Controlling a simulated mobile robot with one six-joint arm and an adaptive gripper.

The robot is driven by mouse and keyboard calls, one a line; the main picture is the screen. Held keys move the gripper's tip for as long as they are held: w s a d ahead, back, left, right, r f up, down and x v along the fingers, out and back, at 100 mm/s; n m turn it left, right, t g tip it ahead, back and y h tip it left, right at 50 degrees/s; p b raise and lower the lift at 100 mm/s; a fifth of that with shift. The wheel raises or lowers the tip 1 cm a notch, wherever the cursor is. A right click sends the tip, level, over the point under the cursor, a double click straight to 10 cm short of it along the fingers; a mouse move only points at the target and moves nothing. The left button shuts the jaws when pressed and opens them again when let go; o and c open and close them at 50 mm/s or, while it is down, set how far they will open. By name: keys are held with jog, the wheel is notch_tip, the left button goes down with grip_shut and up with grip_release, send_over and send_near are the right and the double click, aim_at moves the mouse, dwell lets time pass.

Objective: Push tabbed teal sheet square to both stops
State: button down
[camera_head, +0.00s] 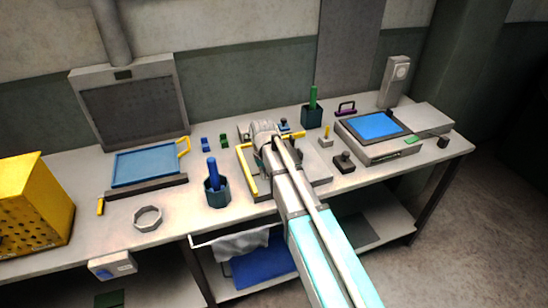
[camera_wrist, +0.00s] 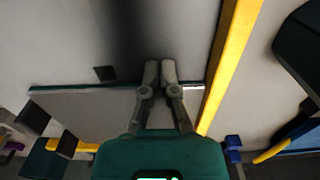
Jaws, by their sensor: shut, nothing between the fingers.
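In the wrist view my gripper (camera_wrist: 160,70) is shut, its fingertips side by side above a pale grey flat surface. I cannot make out a clearly teal sheet under it. A thin dark-teal edge line (camera_wrist: 85,88) runs across the surface beside the fingers, but I cannot tell if it belongs to the sheet. A yellow bar (camera_wrist: 228,55) stands close to the right of the fingers. In the head view the yellow bar (camera_head: 246,170) borders a grey plate (camera_head: 320,172) on the bench. My arm hides the fingertips and most of the plate there.
A dark cup with a blue stick (camera_head: 217,190) stands left of the plate; another with a green stick (camera_head: 312,112) stands behind. A grey device with a blue top (camera_head: 377,125) is at right. A blue panel (camera_head: 145,166) and metal ring (camera_head: 147,217) are left. The front bench edge is mostly clear.

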jog(key=shift+w+a, duration=0.25)
jog(key=shift+w, duration=0.5)
jog(key=shift+s, duration=0.25)
jog(key=shift+s+d, duration=0.2)
jog(key=shift+s, duration=0.2)
dwell(0.4)
notch_tip(320, 180, up, 8)
jog(key=p, duration=0.8)
jog(key=shift+d, duration=0.1)
dwell(0.4)
jog(key=w+d+n, duration=0.1)
jog(key=d+n, duration=0.5)
jog(key=d, duration=0.5)
jog(key=shift+w, duration=0.3)
